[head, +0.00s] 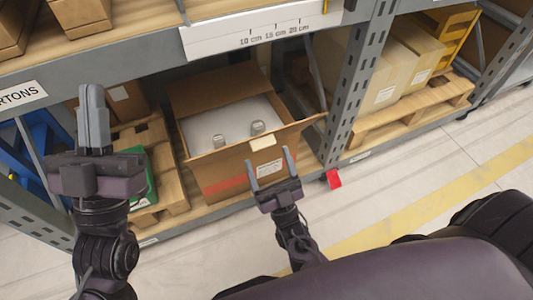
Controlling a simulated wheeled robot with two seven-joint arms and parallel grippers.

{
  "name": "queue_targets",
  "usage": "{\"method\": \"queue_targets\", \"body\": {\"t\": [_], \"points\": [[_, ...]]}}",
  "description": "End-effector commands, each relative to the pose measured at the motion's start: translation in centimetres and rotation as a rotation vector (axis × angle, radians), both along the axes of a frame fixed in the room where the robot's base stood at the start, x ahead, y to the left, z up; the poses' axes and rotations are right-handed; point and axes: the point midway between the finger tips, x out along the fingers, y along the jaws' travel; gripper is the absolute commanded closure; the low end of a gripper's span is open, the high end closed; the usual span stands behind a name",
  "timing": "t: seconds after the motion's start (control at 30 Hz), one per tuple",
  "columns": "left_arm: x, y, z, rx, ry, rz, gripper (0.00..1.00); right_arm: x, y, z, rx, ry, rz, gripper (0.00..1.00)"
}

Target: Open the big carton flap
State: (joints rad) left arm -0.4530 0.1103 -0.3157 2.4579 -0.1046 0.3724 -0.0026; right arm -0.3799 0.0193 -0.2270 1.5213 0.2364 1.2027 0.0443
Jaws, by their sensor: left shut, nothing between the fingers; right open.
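The big carton (225,178) stands on the lower level of the shelf, its top open. One flap stands up at the back (215,85), and a front flap (300,127) sticks outward toward the right. Inside are a pale surface and two small grey-capped items (257,128). My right gripper (269,168) is open in front of the carton's front face, near its white label; I cannot tell whether it touches. My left gripper (93,110) is shut and empty, raised to the left of the carton.
A wooden pallet (165,165) and a green box (143,185) are left of the carton. A shelf upright (352,90) stands to its right, with beige cartons (385,80) on a pallet beyond. A shelf beam with a scale (255,32) runs above. A red tag (333,179) hangs at the lower edge.

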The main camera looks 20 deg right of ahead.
Motion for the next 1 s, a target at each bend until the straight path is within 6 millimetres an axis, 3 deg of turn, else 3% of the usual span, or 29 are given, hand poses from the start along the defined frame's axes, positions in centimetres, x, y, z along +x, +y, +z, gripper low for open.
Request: {"method": "queue_targets", "body": {"t": [0.3,1.0], "points": [[-0.3,0.1,0.3,-0.010,-0.022,0.000,1.00,-3.4,-0.1,-3.5,-0.001,0.005,0.001,0.24],[-0.6,0.1,0.8,-0.014,-0.040,-0.004,1.00,-3.8,-0.1,-3.8,-0.001,0.002,0.001,0.24]]}}
